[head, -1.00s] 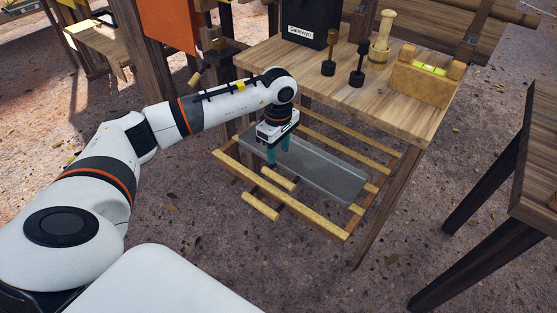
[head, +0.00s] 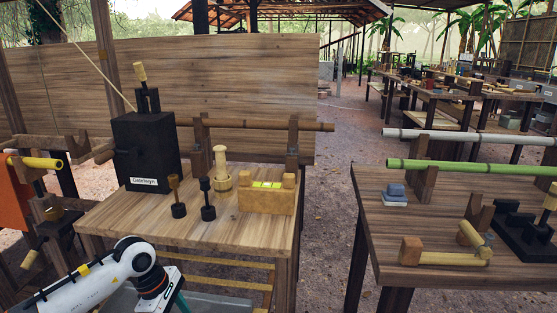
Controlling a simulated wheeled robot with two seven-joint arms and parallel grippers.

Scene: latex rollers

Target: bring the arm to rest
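My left arm (head: 95,280) reaches in at the lower left of the head view, low in front of the wooden table. My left gripper (head: 180,304) points down beside the table's front edge and is cut off by the bottom of the picture. Its fingertips are hidden, so its opening and anything between its fingers cannot be seen. My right gripper is not in view.
The wooden table (head: 225,237) holds a black box (head: 146,150), dark stamps, a pale wooden peg (head: 221,168) and a level block (head: 266,196). A metal tray (head: 215,303) lies below. Another table (head: 375,215) stands right, with open ground between.

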